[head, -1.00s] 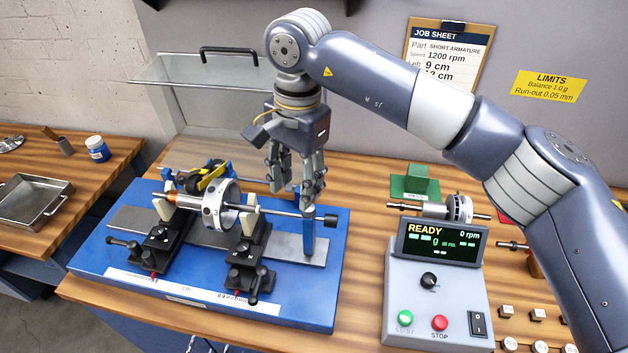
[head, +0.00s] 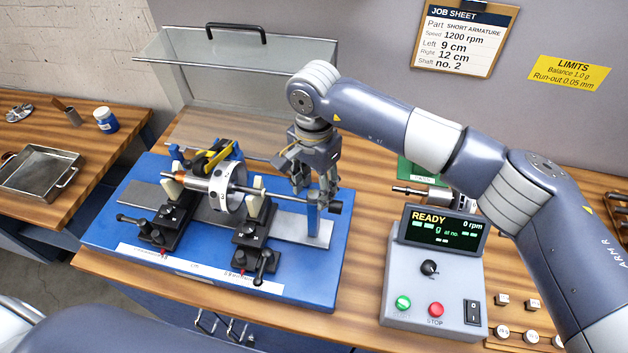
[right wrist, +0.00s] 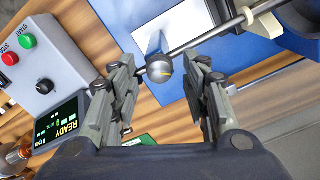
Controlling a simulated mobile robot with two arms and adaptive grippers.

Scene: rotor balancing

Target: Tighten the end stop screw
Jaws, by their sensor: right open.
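The end stop is a blue post (head: 313,222) at the right end of the balancing machine. Its screw has a dark round knob (head: 335,207) on the post's right side. My right gripper (head: 316,196) is open and points down at the post, its fingers overlapping the knob's surroundings. In the right wrist view the knob (right wrist: 159,69) shows as a grey ball between the open fingers (right wrist: 163,82), with no clear contact. The rotor (head: 222,187) lies across two black supports, its shaft running toward the post. My left gripper is out of view.
The control box (head: 434,285) stands right of the blue base (head: 120,234) and reads READY, 0 rpm. A spare rotor (head: 430,193) lies behind it. A raised clear guard (head: 235,60) is at the back. A metal tray (head: 74,172) sits on the left bench.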

